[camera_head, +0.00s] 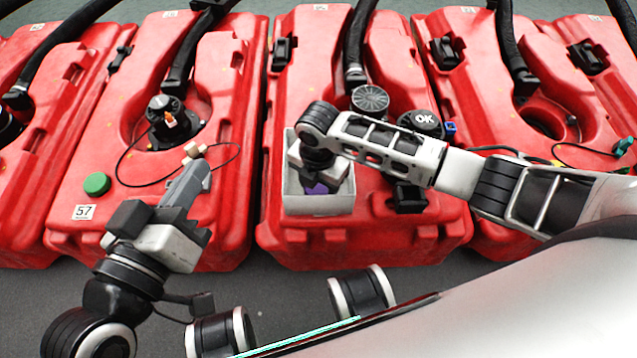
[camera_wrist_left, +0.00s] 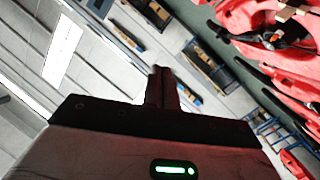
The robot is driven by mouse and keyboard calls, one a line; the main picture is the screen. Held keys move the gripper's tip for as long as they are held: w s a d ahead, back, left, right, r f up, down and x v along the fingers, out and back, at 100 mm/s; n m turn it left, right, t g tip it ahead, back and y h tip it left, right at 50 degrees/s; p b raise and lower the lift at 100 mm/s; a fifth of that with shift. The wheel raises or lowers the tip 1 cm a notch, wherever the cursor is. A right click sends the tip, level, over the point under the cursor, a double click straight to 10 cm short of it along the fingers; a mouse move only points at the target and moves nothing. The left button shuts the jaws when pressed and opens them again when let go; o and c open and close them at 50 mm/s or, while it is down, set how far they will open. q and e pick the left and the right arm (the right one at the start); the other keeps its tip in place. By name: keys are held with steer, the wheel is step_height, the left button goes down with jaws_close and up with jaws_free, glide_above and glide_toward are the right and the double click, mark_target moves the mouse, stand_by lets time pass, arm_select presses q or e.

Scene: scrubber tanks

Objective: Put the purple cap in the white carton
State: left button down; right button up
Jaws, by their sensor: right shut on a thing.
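The white carton (camera_head: 318,206) stands on the middle red tank, open at the top. My right gripper (camera_head: 318,180) points down into the carton's opening. It is shut on the purple cap (camera_head: 316,189), which shows just below the gripper, inside the carton's outline. The gripper hides part of the cap and the carton's inside, so I cannot tell if the cap touches the bottom. My left gripper (camera_head: 197,172) is over the tank to the left, apart from the carton. Its fingers (camera_wrist_left: 162,88) look closed together and empty in the left wrist view.
Several red tanks with black hoses stand in a row. A green cap (camera_head: 97,184) lies on the left tank near label 57. Grey floor lies in front.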

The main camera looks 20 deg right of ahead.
steer(key=shift+f, duration=0.15)
steer(key=o, duration=1)
steer(key=shift+c, duration=0.2)
steer(key=shift+r, duration=0.45)
arm_select(q)
steer(key=m+y+p, duration=0.1)
steer(key=p, duration=0.1)
steer(key=a+f+m+g+y+p, duration=0.1)
steer(key=p, duration=0.2)
steer(key=shift+s+a+f, duration=0.25)
steer(key=shift+f, duration=0.05)
arm_select(e)
step_height(320, 180, up, 12)
steer(key=shift+f, duration=0.25)
